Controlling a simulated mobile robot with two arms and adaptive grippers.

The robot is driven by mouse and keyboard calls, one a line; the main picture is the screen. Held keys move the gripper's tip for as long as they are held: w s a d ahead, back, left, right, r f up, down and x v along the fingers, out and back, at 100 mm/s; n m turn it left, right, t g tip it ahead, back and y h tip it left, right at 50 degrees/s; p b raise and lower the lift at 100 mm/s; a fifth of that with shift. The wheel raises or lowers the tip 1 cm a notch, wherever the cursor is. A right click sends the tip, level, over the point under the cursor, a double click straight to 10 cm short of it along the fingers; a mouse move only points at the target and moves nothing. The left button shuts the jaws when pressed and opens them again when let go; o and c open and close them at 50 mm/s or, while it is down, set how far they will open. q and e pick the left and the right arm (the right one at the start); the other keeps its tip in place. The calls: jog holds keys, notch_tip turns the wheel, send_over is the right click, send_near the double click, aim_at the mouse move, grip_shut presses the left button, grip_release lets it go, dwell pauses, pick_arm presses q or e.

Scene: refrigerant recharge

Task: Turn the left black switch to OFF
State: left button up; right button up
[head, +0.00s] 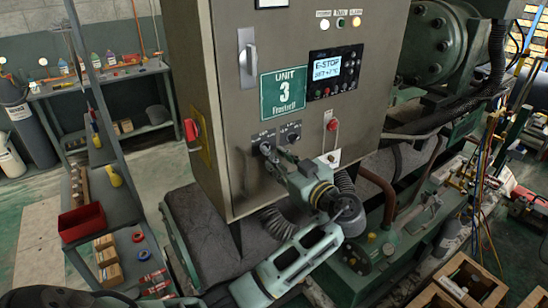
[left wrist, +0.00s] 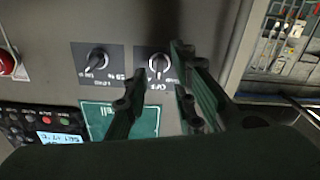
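The left black switch (head: 262,139) is low on the front of the grey-brown cabinet (head: 228,95), and my left fingertips partly cover it in the head view. In the left wrist view, which is upside down, it is the right-hand knob (left wrist: 159,66), set at a slant on a dark plate. The second black switch (head: 294,134) sits beside it and also shows in the left wrist view (left wrist: 97,60). My left gripper (head: 270,154) is open. Its fingers (left wrist: 157,92) appear on both sides of the left switch, with no clear contact. My right gripper is out of view.
A green UNIT 3 sign (head: 284,93) and a display panel (head: 335,72) are above the switches. A red-topped button (head: 332,125) is to their right, and a red handle (head: 191,129) is on the cabinet's side. Corrugated hose (head: 278,222) hangs below.

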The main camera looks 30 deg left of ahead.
pick_arm(q)
jog(key=b+v, duration=0.2)
jog(key=v, duration=0.5)
jog(key=shift+a, duration=0.1)
dwell(0.4)
